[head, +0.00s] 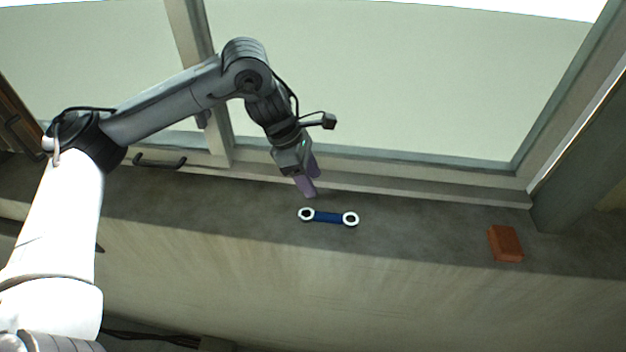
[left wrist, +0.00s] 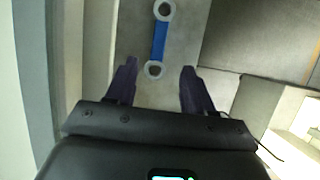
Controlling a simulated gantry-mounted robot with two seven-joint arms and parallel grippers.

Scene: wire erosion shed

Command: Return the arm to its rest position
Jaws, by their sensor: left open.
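My left arm comes in from the left in the head view and bends down toward the grey ledge. My left gripper (head: 309,188) has purple fingers and hangs over the ledge, just above a blue link with white ring ends (head: 328,217) in the picture. In the left wrist view the two fingers (left wrist: 154,82) are apart with nothing between them. The blue link (left wrist: 159,42) lies beyond the fingertips there, its near ring close to the gap. My right gripper is not in view.
A grey ledge (head: 420,222) runs below a large framed window (head: 400,80). A reddish-brown block (head: 505,243) lies on the ledge at the right. The ledge between the link and the block is clear. A dark handle (head: 160,162) is on the window frame at the left.

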